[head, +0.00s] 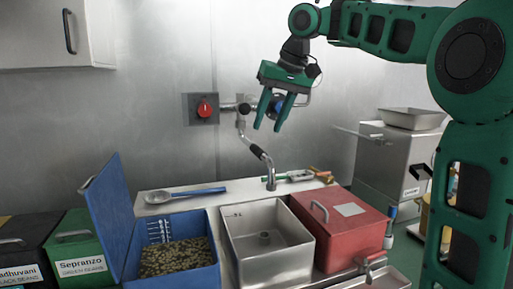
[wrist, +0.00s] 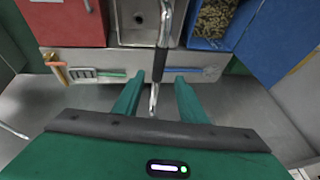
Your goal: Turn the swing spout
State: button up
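The swing spout (head: 258,152) is a thin metal pipe with a black sleeve. It comes down from the wall tap and its end hangs over the back of the open steel basin (head: 240,237). My gripper (head: 267,128) points down in front of the wall, above and close to the spout, with its green fingers apart. In the wrist view the spout (wrist: 159,62) runs lengthwise between the two open fingers (wrist: 160,78). The fingers do not appear to touch it; the exact depth gap cannot be told.
A red knob (head: 204,109) and a blue knob (head: 278,106) flank the tap. A red lidded box (head: 345,240) stands right of the basin; a blue bin of beans (head: 186,228) with raised lid stands left. A ladle (head: 185,194) lies on the ledge behind.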

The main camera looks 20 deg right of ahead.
aim_at(259, 148)
jog(key=x, duration=0.8)
jog(key=shift+d+f, duration=0.1)
jog(key=shift+f, duration=0.1)
